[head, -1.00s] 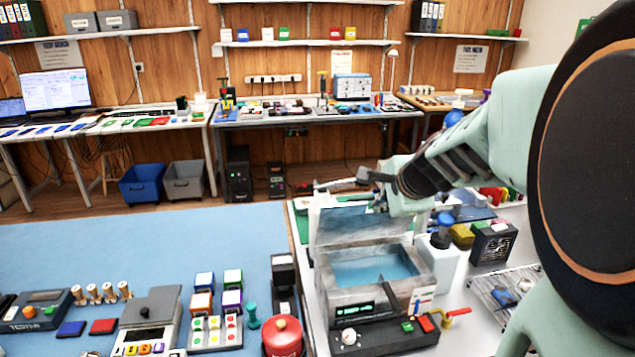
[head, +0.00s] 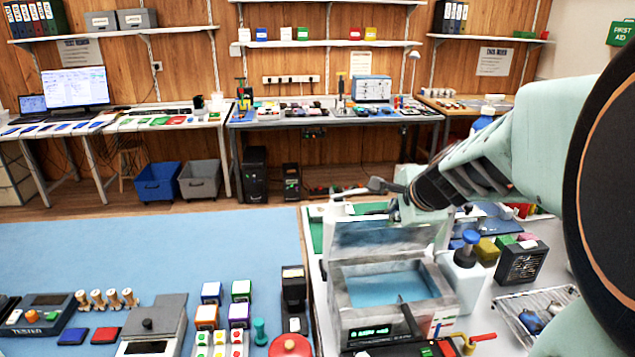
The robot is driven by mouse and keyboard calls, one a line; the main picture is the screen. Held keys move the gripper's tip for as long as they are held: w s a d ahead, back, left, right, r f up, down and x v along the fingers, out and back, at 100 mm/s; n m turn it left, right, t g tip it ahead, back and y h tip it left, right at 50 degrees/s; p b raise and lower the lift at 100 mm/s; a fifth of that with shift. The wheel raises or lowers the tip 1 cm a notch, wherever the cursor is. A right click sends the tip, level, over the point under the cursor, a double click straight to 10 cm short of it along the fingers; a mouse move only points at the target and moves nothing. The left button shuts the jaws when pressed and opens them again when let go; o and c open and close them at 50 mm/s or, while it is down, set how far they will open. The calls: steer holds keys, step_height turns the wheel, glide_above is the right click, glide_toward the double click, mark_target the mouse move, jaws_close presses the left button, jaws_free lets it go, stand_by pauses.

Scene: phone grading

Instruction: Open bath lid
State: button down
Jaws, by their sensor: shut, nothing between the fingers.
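The bath (head: 392,305) is a grey metal box with blue liquid inside and a green lit display on its front. It stands on the light bench at the lower right of the head view. Its lid (head: 378,237) stands raised at the back edge, so the bath is open. My gripper (head: 374,187) is above and behind the lid's top edge, with its fingers pointing left. It is shut and empty. I cannot tell whether any part of it touches the lid; my wrist hides the lid's upper right corner.
A white bottle with a blue cap (head: 464,264) stands right of the bath. A black boxed fan (head: 522,262) and a wire rack (head: 535,305) are farther right. A blue mat (head: 150,245) spreads left, with a tester (head: 45,313) and stamp-like blocks (head: 222,315) in front.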

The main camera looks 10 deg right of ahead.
steer(key=shift+r, duration=0.1)
steer(key=shift+w+r+p, duration=0.15)
steer(key=shift+w+p, duration=0.05)
steer(key=shift+p, duration=0.7)
steer(key=shift+w+p, duration=0.2)
steer(key=shift+p, duration=0.15)
steer(key=shift+g+p, duration=0.3)
